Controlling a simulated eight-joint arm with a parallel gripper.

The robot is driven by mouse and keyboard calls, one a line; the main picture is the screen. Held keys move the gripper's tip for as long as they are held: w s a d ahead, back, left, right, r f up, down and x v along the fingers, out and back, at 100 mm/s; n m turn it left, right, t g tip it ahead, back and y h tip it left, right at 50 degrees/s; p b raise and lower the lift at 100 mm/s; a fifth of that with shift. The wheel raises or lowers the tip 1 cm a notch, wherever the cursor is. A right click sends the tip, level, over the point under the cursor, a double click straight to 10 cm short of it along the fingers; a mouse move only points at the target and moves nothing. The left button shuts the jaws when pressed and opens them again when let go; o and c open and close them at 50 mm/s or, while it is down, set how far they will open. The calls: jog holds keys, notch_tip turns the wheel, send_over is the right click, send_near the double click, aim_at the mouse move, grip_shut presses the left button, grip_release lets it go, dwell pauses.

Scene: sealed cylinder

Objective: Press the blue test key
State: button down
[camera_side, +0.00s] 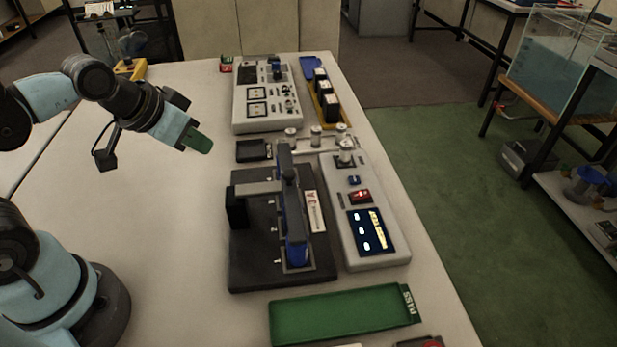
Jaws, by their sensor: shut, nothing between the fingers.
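The blue test key (354,180) is a small blue button on the top of a light grey test unit (384,259), right of the middle of the side view. It sits between a silver fitting (346,153) and a red switch (360,196). A lit display (371,232) is nearer the camera on the same unit. My gripper (202,145) is at the upper left, raised above the table and well to the left of the key. Its green fingers are shut with nothing between them. Nothing hides the key.
A dark fixture (252,270) with an upright arm and a blue part stands just left of the test unit. Behind are silver fittings, a grey panel (258,122) and a yellow tray (325,108) of black blocks. A green tray (345,313) lies in front. The table's left is clear.

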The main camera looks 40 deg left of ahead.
aim_at(350, 180)
jog(key=w+d+r+m+h, duration=0.1)
jog(key=w+d+m, duration=0.2)
jog(key=w+d+r+m+h, duration=0.1)
jog(key=w+d+m, duration=0.2)
jog(key=w, duration=0.1)
jog(key=w+d+r+m+h, duration=0.1)
jog(key=w+d+m, duration=0.2)
jog(key=w, duration=0.1)
jog(key=w+d+f+m+h, duration=0.2)
jog(key=w+d+f+m, duration=0.1)
jog(key=w+d+m, duration=0.4)
jog(key=w+d, duration=0.1)
jog(key=d, duration=0.2)
jog(key=shift+w+m+h, duration=0.2)
jog(key=shift+m+h, duration=0.2)
jog(key=shift+a, duration=0.1)
jog(key=shift+f, duration=4.4)
jog(key=shift+f, duration=0.15)
jog(key=shift+f, duration=0.25)
